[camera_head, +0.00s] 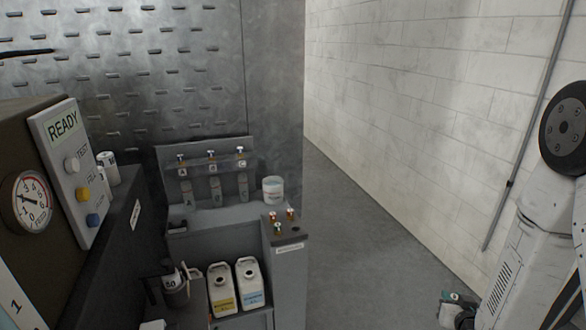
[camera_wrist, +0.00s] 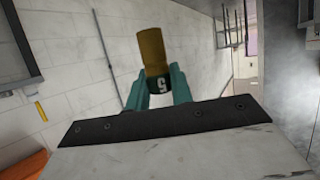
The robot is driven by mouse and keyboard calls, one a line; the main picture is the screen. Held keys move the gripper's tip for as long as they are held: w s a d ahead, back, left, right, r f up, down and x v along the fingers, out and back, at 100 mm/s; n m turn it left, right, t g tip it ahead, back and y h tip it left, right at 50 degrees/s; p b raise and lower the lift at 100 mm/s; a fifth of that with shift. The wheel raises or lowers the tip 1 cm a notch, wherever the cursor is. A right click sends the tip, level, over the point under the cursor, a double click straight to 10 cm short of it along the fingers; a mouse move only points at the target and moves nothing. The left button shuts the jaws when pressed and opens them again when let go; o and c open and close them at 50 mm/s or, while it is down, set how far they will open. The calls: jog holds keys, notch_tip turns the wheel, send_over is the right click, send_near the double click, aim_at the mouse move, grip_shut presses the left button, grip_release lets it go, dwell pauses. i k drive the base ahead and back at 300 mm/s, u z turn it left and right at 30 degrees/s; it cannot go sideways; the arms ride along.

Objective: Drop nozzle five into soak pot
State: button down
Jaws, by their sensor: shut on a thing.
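In the wrist view, my gripper (camera_wrist: 160,92) has its teal fingers shut on nozzle five (camera_wrist: 153,52). The nozzle is a brass-coloured cylinder with a black band marked "5", and its brass end sticks out beyond the fingertips. In the head view, a small white pot (camera_head: 273,190) stands on the right of the grey bench; its label is too small to read, and I cannot tell for sure that it is the soak pot. The pot is not recognisable in the wrist view, so the nozzle is apart from it.
Two white jugs (camera_head: 221,288) sit below. A control panel (camera_head: 75,170) reading "READY" is at left. The floor (camera_head: 375,235) right of the bench is clear.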

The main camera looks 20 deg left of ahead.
aim_at(277, 199)
jog(key=u, duration=0.5)
jog(key=i, duration=1.6)
jog(key=z, duration=0.45)
